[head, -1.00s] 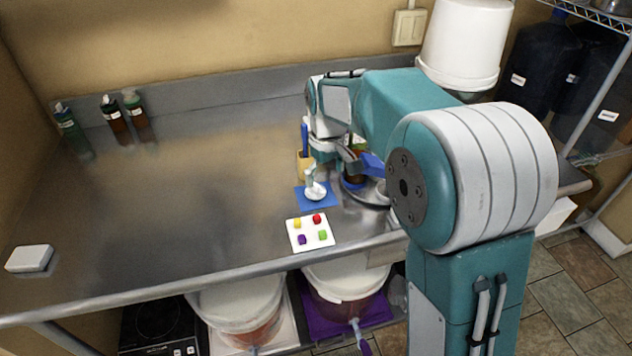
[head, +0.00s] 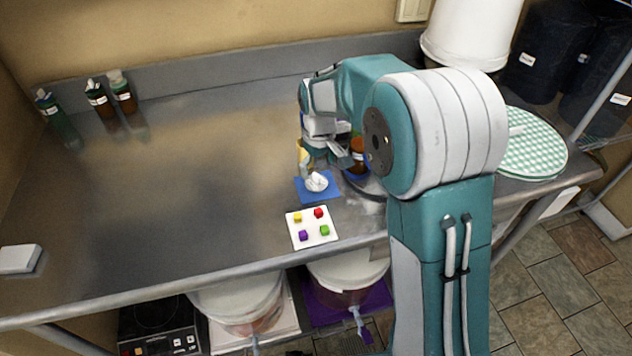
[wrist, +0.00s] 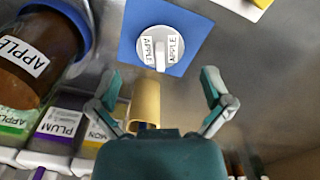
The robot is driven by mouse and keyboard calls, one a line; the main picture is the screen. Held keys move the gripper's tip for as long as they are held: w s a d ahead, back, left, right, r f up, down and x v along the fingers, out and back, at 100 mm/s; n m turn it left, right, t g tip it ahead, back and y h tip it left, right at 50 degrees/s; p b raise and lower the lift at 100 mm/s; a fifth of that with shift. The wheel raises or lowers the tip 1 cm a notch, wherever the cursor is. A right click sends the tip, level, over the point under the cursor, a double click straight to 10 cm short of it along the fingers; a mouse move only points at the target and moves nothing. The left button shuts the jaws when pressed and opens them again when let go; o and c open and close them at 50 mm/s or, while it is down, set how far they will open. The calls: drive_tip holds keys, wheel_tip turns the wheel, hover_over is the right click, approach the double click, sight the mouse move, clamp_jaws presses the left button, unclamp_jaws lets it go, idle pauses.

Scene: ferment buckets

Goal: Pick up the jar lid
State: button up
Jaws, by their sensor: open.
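The jar lid (wrist: 150,49) is a white disc with a raised bar handle and "APPLE" labels. It lies on a blue mat (wrist: 193,22) on the steel counter. In the head view the lid (head: 316,183) sits on the blue mat (head: 328,192), just in front of my gripper (head: 328,160). In the wrist view my gripper (wrist: 160,82) is open and empty, with its fingers spread wide. The lid lies ahead of the fingertips, roughly centred between them, and apart from them.
A yellow holder (wrist: 144,104) stands close to the left finger. Labelled boxes, including PLUM (wrist: 60,122), sit at lower left. A white tray (head: 300,240) with coloured cubes lies in front of the mat. The counter's left side is mostly clear.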

sight(318, 177)
wheel_tip(318, 177, down, 5)
drive_tip(key=shift+w+r, duration=0.15)
drive_tip(key=shift+a, duration=0.1)
drive_tip(key=c, duration=0.8)
drive_tip(key=shift+c, duration=1)
